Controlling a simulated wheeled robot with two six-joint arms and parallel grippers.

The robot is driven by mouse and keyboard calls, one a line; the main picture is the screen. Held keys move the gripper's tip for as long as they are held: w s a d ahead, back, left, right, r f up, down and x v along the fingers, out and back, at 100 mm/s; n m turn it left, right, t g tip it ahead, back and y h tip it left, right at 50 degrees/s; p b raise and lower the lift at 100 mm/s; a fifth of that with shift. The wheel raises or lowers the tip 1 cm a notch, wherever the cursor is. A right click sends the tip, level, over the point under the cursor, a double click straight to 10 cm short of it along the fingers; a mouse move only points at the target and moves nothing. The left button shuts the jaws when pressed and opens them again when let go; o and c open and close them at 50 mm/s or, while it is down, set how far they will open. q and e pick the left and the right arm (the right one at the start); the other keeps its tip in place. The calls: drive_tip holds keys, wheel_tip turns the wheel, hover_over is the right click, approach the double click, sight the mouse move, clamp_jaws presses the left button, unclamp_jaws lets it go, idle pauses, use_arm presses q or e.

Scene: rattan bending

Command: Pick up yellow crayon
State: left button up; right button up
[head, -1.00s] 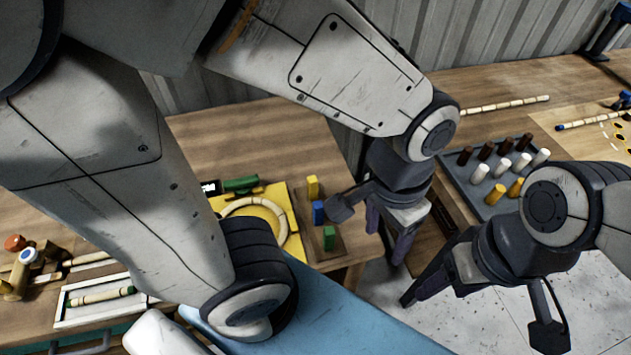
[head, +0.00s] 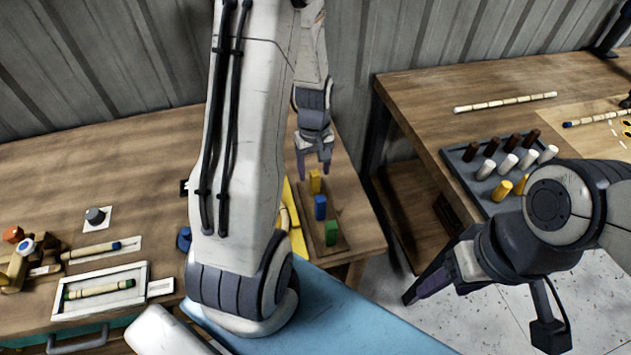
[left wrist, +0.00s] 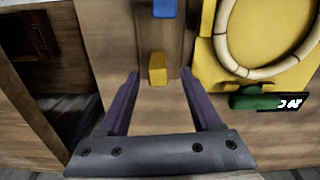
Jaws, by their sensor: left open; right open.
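The yellow crayon (head: 315,181) is a short yellow block standing in the back end of a narrow wooden tray (head: 344,240). Blue (head: 320,207) and green (head: 331,233) crayons stand in front of it in the same tray. My left gripper (head: 315,172) is open over the yellow crayon. In the left wrist view the yellow crayon (left wrist: 158,68) lies between and just beyond the open fingertips, apart from both. My right gripper (head: 414,298) is open and empty, over the floor in front of the right table.
A yellow board with a rattan ring (left wrist: 285,45) and a green tool (left wrist: 262,98) lie beside the tray. A grey tray (head: 484,173) with several pegs sits on the right table. A gap with floor separates the tables. My left arm hides part of the left table.

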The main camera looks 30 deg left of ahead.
sight(315, 183)
use_arm(q)
drive_tip(key=shift+w+f+p, duration=0.1)
drive_tip(key=shift+f+p, duration=0.65)
drive_tip(key=shift+f, duration=2.15)
clamp_jaws()
